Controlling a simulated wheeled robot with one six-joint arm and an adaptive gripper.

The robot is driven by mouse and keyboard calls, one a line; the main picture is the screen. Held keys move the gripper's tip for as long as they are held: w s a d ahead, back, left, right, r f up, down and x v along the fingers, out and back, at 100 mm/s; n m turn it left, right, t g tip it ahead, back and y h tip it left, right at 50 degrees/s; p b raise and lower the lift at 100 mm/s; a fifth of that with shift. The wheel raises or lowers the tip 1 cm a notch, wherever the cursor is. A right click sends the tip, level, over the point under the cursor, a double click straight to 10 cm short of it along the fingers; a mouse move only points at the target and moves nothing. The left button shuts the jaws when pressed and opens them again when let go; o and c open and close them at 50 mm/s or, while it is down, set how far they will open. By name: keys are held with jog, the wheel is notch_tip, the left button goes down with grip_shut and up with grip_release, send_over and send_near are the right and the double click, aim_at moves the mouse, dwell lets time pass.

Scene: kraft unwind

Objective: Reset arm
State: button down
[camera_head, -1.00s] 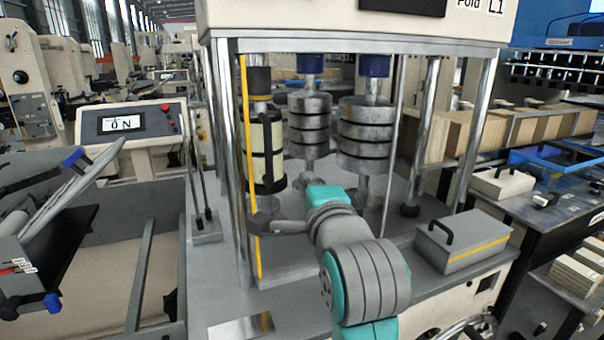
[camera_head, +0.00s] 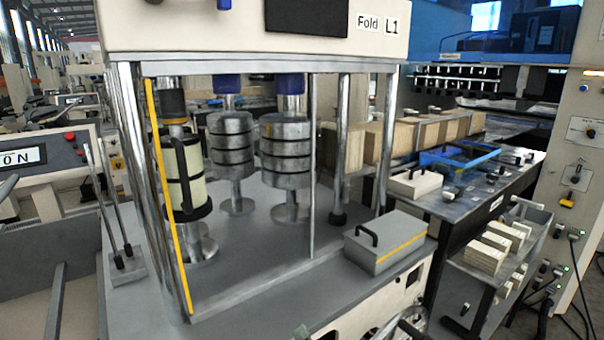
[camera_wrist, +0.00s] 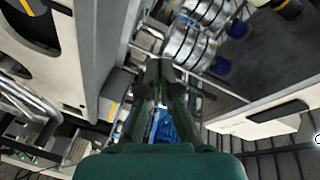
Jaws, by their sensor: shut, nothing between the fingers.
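My gripper (camera_wrist: 159,72) shows only in the wrist view, with its dark green fingers together and nothing between them. It points towards a tilted view of machine parts, apart from any surface as far as I can tell.
The Fold L1 machine frame (camera_head: 343,130) stands in front, with metal roller stacks (camera_head: 285,145) and a cream cylinder (camera_head: 184,172) inside. A grey handled box (camera_head: 385,243) sits on its deck. A table with a blue tray (camera_head: 460,157) and a shelf cart stand right.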

jog(key=s+d+f+n+h, duration=0.2)
jog(key=s+d+f, duration=0.4)
jog(key=s+f, duration=0.25)
jog(key=s+d+f+n+h, duration=0.1)
jog(key=s+d+f+n, duration=0.1)
jog(key=s+d+f, duration=0.7)
jog(key=s+d+r+n+h, duration=0.1)
jog(key=s+n, duration=0.1)
jog(key=s, duration=0.9)
jog(key=s+d+n+g+h, duration=0.1)
jog(key=s+d+n, duration=0.1)
jog(key=s, duration=1)
jog(key=shift+d+r+n+h, duration=0.15)
jog(key=shift+r+n+h, duration=0.15)
jog(key=shift+r, duration=0.1)
